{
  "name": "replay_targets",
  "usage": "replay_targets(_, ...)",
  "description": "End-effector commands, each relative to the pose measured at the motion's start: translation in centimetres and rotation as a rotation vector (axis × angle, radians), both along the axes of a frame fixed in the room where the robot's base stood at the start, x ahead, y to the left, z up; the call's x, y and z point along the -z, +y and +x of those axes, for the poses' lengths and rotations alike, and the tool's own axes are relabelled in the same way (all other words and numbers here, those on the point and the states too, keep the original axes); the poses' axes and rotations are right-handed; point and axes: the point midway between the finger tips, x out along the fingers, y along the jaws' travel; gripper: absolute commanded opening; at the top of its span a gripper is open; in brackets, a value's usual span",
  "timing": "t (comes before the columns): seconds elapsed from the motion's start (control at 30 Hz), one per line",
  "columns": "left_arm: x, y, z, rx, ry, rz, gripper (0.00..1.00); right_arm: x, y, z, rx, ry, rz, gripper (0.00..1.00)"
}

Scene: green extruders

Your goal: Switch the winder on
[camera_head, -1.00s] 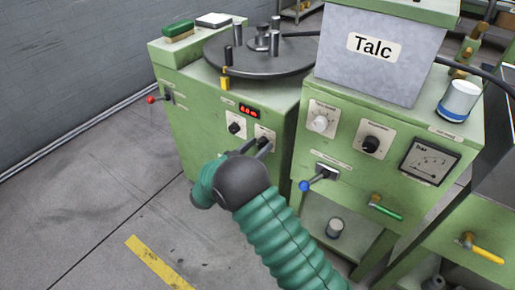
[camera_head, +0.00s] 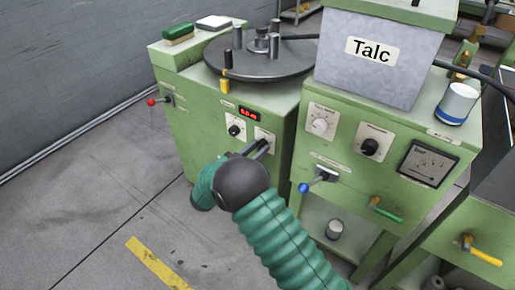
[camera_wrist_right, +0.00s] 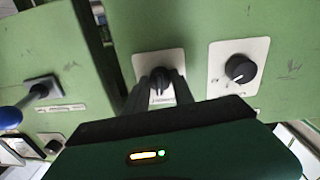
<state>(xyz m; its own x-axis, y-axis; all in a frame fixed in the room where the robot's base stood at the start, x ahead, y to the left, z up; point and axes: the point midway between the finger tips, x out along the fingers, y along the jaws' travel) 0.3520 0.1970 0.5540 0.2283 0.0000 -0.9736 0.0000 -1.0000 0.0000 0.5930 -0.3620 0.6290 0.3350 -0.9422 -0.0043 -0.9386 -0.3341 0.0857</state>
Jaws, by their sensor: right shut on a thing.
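The winder is the green cabinet (camera_head: 190,120) at the left with a dark round turntable (camera_head: 262,55) on top. Its front carries a lit red display (camera_head: 249,114), a black knob (camera_head: 235,130) on a white plate, and a second plate (camera_head: 266,136) to the right. My right gripper (camera_head: 262,146) reaches that second plate. In the right wrist view, my right gripper (camera_wrist_right: 158,92) is shut on the dark knob (camera_wrist_right: 159,76) of that plate. The other black knob (camera_wrist_right: 240,69) sits to its right, untouched. My left gripper is not in view.
A red-tipped lever (camera_head: 152,101) sticks out of the winder's left side. To the right stands another green machine with a Talc bin (camera_head: 370,70), knobs, a gauge (camera_head: 427,164) and a blue-tipped lever (camera_head: 305,187). The floor in front is clear.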

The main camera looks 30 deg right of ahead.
Motion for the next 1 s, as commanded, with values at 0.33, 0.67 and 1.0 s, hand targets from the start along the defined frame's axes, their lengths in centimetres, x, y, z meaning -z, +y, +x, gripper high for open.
replay_targets(0.33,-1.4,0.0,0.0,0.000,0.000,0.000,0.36,-0.1,0.1,0.0,-0.002,-0.264,0.113,0.00)
replay_targets(0.67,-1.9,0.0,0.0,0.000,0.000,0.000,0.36,0.0,0.1,0.0,-0.002,-0.550,0.232,0.00)
replay_targets(1.0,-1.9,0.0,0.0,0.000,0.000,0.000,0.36,0.1,0.1,0.0,-0.001,-0.772,0.326,0.00)
